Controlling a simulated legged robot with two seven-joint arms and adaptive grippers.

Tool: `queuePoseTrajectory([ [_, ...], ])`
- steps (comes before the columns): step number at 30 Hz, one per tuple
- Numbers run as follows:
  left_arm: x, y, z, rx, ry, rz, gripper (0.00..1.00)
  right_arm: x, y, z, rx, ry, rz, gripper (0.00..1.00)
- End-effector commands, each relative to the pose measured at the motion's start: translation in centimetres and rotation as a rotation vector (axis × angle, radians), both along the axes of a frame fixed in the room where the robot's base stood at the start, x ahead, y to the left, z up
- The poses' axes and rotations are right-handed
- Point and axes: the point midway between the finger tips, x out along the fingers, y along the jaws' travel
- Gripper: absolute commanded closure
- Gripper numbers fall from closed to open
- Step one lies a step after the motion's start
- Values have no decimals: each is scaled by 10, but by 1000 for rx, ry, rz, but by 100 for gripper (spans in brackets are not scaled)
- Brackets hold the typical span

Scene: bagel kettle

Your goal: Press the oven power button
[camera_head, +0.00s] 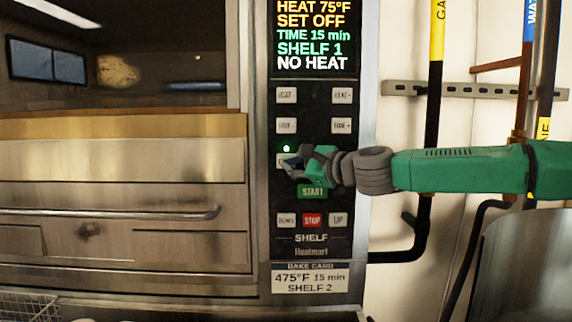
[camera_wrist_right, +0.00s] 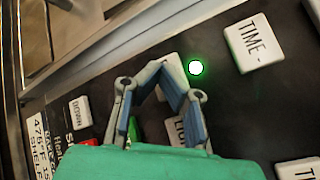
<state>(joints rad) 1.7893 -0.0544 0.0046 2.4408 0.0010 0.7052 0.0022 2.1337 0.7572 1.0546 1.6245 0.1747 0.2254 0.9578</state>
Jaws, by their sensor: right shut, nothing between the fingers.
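The oven control panel (camera_head: 310,255) is black with pale buttons. A lit green dot (camera_head: 286,149) sits above a pale button (camera_head: 280,158), its label hidden by my right gripper (camera_head: 288,165). The dot (camera_wrist_right: 195,67) and that button (camera_wrist_right: 171,66) also show in the right wrist view. My right gripper (camera_wrist_right: 160,66) is shut and empty, its tips over the button. I cannot tell whether they touch it. Another button (camera_wrist_right: 178,130), apparently marked LIGHT, is partly behind the fingers. The display (camera_head: 316,35) reads SET OFF and NO HEAT. My left gripper is not in view.
A green START button (camera_head: 312,192) lies just below the gripper, and a red STOP button (camera_head: 312,220) is lower. The TIME - button (camera_head: 286,125) is above. The oven door handle (camera_head: 130,214) is left; pipes (camera_head: 435,90) stand right.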

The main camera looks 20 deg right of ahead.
Motion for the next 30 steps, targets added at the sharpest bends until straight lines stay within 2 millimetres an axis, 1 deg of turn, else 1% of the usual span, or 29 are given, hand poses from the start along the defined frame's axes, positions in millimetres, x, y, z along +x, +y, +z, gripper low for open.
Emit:
queuePoseTrajectory([
  [11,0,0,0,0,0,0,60,2,7,1,-6,-1,0,100],
  [22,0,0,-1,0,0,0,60,6,0,0,-1,0,-1,100],
  [30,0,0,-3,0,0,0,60,2,-1,0,-2,-1,-3,100],
])
